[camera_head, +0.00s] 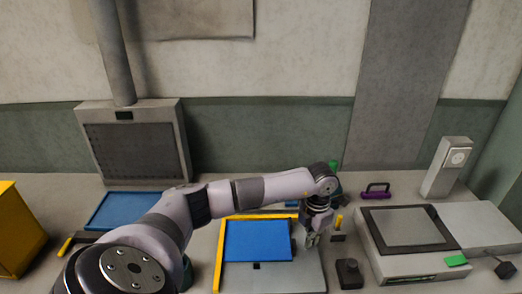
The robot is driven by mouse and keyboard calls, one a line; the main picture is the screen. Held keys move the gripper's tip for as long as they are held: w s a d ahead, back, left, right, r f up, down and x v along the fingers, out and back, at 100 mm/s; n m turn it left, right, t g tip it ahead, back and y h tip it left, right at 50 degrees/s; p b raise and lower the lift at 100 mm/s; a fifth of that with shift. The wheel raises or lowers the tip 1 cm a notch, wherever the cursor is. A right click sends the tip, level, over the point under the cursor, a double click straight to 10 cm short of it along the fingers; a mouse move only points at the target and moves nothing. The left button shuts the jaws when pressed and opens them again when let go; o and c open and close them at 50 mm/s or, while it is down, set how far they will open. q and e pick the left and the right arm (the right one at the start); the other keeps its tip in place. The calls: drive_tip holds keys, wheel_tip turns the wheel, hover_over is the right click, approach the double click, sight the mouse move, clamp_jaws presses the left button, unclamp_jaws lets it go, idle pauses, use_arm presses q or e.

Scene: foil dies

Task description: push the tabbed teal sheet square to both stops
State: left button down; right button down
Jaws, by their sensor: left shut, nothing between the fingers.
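A blue sheet (258,241), the only sheet on the grey plate, lies near the yellow left stop (219,262) and the yellow back stop (262,216). It looks more blue than teal. A small dark mark, perhaps its tab, shows at its front edge. The grey plate (280,279) is bare in front of the sheet. I cannot tell whether the sheet touches either stop. My left gripper (311,241) is shut and empty, pointing down just right of the sheet's right edge; contact is too small to tell. My right gripper is not in view.
A blue tray (118,212) lies at the left, beside a yellow box (18,229). A grey machine (409,238) with a dark-framed top stands at the right. A black knob (349,273) and a purple handle (376,190) lie between.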

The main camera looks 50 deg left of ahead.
use_arm(q)
drive_tip(key=shift+f+b, duration=0.85)
idle(1.2)
drive_tip(key=shift+s+a+p, duration=0.3)
drive_tip(key=shift+s+a, duration=0.6)
drive_tip(key=shift+s, duration=0.2)
drive_tip(key=shift+w+d, duration=0.1)
drive_tip(key=shift+w, duration=0.05)
drive_tip(key=shift+w+d+b, duration=0.15)
drive_tip(key=shift+w+b, duration=0.1)
drive_tip(key=shift+b, duration=0.05)
drive_tip(key=shift+w+d+r, duration=0.1)
wheel_tip(320, 180, up, 8)
drive_tip(key=p, duration=0.5)
